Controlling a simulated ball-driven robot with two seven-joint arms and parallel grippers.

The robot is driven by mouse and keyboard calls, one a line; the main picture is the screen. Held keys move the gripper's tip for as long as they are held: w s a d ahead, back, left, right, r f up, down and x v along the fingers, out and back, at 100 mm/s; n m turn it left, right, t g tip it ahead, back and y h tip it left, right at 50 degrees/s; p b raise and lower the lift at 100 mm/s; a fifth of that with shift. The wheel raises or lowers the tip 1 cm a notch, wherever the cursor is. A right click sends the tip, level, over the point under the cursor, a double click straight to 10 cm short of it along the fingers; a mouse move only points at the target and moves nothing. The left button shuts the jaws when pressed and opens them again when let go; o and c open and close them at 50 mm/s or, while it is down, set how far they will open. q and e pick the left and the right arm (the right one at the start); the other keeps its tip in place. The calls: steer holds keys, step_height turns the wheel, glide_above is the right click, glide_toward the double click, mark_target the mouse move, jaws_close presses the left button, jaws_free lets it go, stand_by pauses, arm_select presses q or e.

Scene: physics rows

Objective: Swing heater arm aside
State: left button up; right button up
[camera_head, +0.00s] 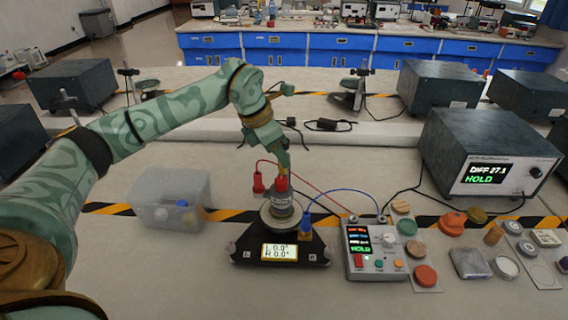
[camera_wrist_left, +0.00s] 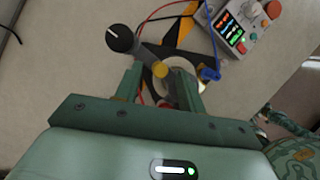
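A grey bar, seemingly the heater arm (camera_wrist_left: 147,53), runs in the left wrist view from a black knob (camera_wrist_left: 120,38) to a yellow-tipped end (camera_wrist_left: 160,69). My left gripper (camera_wrist_left: 160,88) has its fingers apart, with the yellow end between or just beyond them; contact is unclear. In the head view the left gripper (camera_head: 284,168) points down over a metal cylinder (camera_head: 281,205) with a red plug on top. The cylinder stands on a black base (camera_head: 240,254) reading L 0.0°, R 0.0°. The bar is not clear there. My right gripper is not in view.
A control box (camera_head: 375,262) with red and blue leads stands right of the base. A meter (camera_head: 490,155) reads DIFF 27.1 HOLD. A translucent bin (camera_head: 155,207) is at left. Small discs and parts lie at right.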

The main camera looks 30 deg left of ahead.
arm_select(q)
steer(key=shift+x, duration=1.25)
steer(key=shift+w+f, duration=0.1)
steer(key=shift+f, duration=0.15)
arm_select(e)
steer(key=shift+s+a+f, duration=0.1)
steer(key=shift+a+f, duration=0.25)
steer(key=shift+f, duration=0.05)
arm_select(q)
jaws_close()
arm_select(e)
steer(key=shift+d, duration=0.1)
